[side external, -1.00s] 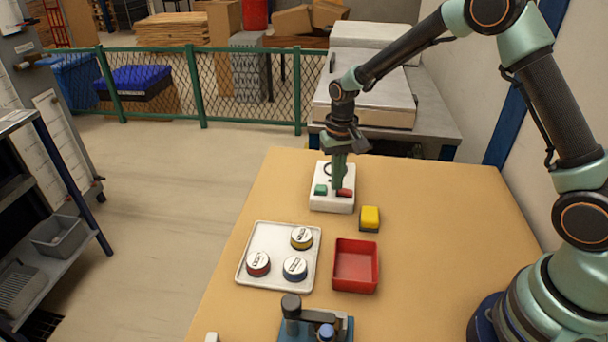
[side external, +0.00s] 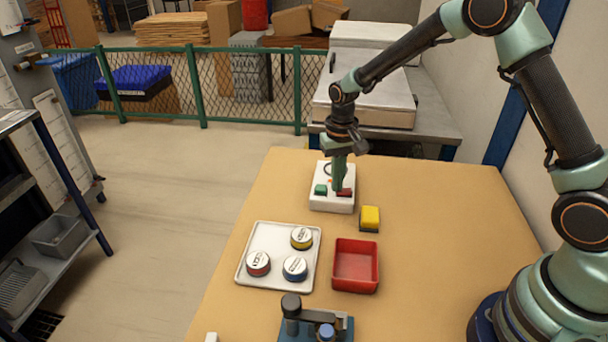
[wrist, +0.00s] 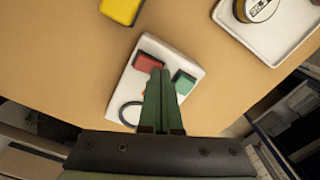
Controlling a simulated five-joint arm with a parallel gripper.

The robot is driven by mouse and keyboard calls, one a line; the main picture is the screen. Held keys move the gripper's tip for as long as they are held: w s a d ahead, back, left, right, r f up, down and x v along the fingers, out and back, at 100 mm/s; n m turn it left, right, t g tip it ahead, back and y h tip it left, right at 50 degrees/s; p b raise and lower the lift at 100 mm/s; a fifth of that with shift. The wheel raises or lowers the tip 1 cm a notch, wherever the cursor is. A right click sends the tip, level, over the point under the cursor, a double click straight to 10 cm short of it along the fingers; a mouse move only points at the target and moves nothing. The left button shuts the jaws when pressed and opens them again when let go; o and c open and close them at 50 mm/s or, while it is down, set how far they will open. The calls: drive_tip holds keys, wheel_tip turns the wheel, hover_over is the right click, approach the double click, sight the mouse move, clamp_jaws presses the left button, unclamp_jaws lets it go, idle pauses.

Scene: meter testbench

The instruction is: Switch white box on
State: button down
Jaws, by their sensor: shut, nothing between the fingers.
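The white box (side external: 332,203) stands at the far end of the table. It carries a green button (side external: 320,190), a red button (side external: 345,193) and a dark ring. In the wrist view the white box (wrist: 143,85) shows the red button (wrist: 148,62) and the green button (wrist: 184,82) on either side of my fingertips. My gripper (side external: 337,190) is shut and empty, pointing down over the box between the two buttons. In the wrist view my gripper (wrist: 160,72) partly covers the box. I cannot tell whether the fingertips touch it.
A yellow block (side external: 370,217) lies just right of the box. A white tray (side external: 247,280) with 3 round meters and a red bin (side external: 356,289) stand nearer. A blue and dark fixture (side external: 316,326) is at the front edge. The table left of the box is clear.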

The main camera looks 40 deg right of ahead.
drive_tip(key=shift+r, duration=3)
drive_tip(key=shift+r, duration=0.25)
drive_tip(key=s+r+n+t, duration=0.2)
drive_tip(key=s+r+t, duration=0.1)
drive_tip(key=s+r, duration=0.55)
drive_tip(key=s+d+r+n+t, duration=0.1)
drive_tip(key=s+r+n+t, duration=0.1)
drive_tip(key=s+r, duration=0.3)
drive_tip(key=s, duration=0.4)
drive_tip(key=shift+d+t, duration=0.15)
drive_tip(key=shift+t, duration=0.15)
